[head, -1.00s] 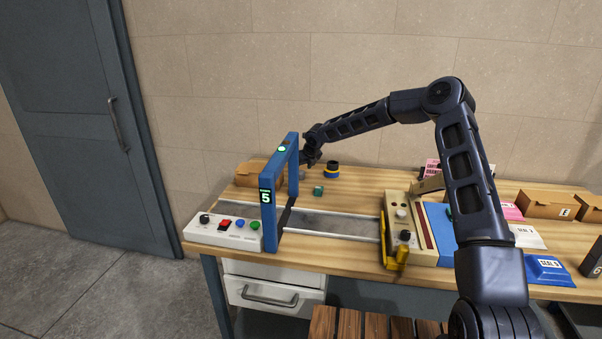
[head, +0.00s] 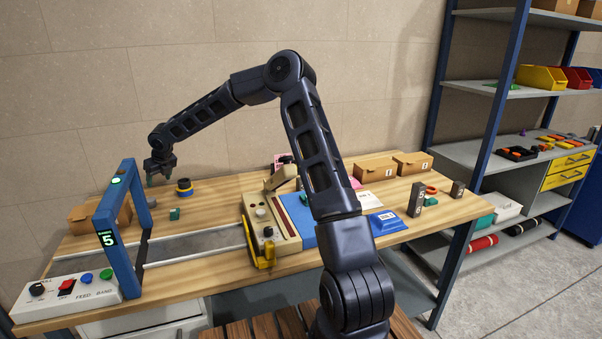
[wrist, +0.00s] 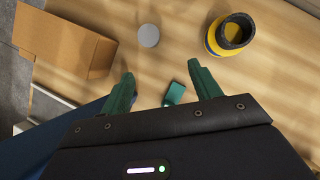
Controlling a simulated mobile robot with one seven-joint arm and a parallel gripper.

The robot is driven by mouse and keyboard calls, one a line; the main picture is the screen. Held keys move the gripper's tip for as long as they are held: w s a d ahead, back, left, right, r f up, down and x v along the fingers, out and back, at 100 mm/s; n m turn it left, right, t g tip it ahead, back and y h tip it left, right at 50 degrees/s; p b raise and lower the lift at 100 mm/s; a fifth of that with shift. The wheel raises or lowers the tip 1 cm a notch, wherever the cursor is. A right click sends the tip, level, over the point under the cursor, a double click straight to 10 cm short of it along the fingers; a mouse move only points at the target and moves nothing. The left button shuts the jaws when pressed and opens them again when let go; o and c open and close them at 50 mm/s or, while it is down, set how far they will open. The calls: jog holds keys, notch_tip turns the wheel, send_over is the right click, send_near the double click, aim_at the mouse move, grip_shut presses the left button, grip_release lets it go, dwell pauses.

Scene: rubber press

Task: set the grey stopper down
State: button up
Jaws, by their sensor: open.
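The grey stopper (wrist: 149,36) shows in the wrist view as a pale grey disc on the wooden table, between a cardboard box and a round blue-and-yellow holder. In the head view a small grey piece (head: 152,203) just below my gripper appears to be the same stopper. My gripper (wrist: 160,77) is open, with its two green fingertips apart and nothing held between them. The stopper lies beyond the fingertips, apart from them. In the head view my gripper (head: 159,178) hangs above the table's back left part.
The blue-and-yellow holder (head: 184,187) stands right of my gripper. A small green block (head: 174,213) lies near it. The cardboard box (wrist: 65,42) is at left. The blue frame (head: 122,230) marked 5 spans the grey track (head: 195,245). A beige press (head: 272,225) stands right.

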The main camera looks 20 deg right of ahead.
jog(key=s+d+r+m+h, duration=0.2)
jog(key=s+d+r+m, duration=0.35)
jog(key=d, duration=0.25)
jog(key=s+d+r+m+h, duration=0.2)
jog(key=s+d+r+m, duration=0.3)
jog(key=d, duration=0.4)
jog(key=m+h, duration=0.1)
jog(key=m, duration=2.2)
send_near(284, 158)
jog(key=x, duration=0.6)
jog(key=shift+a, duration=0.1)
jog(key=s+d+f+m, duration=0.1)
jog(key=s+d+m, duration=0.1)
jog(key=s+m, duration=0.2)
jog(key=s+d+f+m+y, duration=0.1)
jog(key=s+d+m, duration=0.1)
jog(key=s+m, duration=0.3)
jog(key=shift+s+d+f+y, duration=0.2)
jog(key=shift+s+d+y, duration=0.15)
jog(key=shift+s, duration=1.65)
jog(key=shift+m, duration=0.25)
